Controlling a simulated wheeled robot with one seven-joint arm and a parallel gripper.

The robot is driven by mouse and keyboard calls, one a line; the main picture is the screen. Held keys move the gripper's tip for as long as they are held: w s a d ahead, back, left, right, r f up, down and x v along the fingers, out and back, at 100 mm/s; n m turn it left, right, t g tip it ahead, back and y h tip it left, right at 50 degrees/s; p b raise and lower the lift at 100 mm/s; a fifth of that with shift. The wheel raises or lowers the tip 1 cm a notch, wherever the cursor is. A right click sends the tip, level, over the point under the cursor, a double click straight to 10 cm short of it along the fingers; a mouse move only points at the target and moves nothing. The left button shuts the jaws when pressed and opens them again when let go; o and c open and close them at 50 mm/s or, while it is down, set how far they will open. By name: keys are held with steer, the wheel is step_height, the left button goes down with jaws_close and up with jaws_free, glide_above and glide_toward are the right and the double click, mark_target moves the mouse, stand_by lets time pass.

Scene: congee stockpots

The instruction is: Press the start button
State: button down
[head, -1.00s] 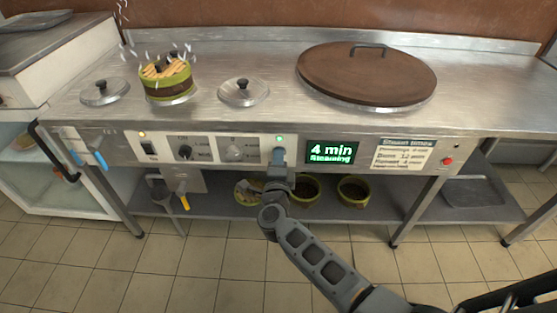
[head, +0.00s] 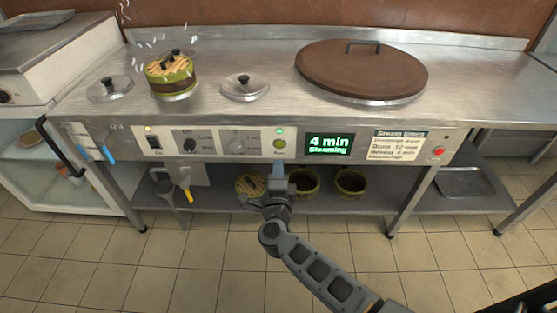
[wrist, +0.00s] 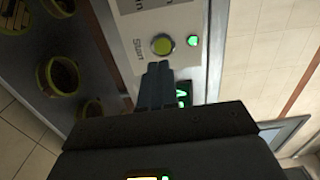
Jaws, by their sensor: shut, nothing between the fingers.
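The start button (head: 279,144) is a round yellow-green button on the front panel, just below a lit green lamp (head: 280,131). In the wrist view the button (wrist: 162,44) shows uncovered, with the word "Start" beside it and the lit lamp (wrist: 193,40) near it. My gripper (head: 278,165) is shut and empty, with its fingertips just below the button and apart from it. Its closed fingers also show in the wrist view (wrist: 158,68). The display (head: 328,145) right of the button reads "4 min Steaming".
A power switch (head: 154,142) and two knobs, one of them dark (head: 190,145), are left of the button. A green-banded steamer basket (head: 172,78) steams on the counter, between small lids. A large brown lid (head: 362,72) lies at right.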

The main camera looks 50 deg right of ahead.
steer(key=v, duration=0.6)
steer(key=shift+a, duration=0.15)
steer(key=shift+s, duration=0.1)
stand_by(0.5)
steer(key=s+a+r+n+t+y+p, duration=0.2)
steer(key=s+a+r+n+y+p, duration=0.2)
steer(key=s+r+n, duration=0.9)
steer(key=s+a+r+n+t+y+p, duration=0.1)
steer(key=s+a+r+n+y+p, duration=0.4)
steer(key=s+a+r+n+y, duration=0.5)
steer(key=s+a+r+n, duration=0.1)
steer(key=s+n, duration=0.1)
steer(key=s, duration=0.2)
steer(key=s+a+r+n, duration=0.1)
steer(key=s+r+n, duration=0.1)
steer(key=s+n, duration=0.1)
steer(key=shift+s+a+r+t, duration=0.3)
steer(key=shift+s+a+t, duration=0.1)
steer(key=shift+s, duration=0.15)
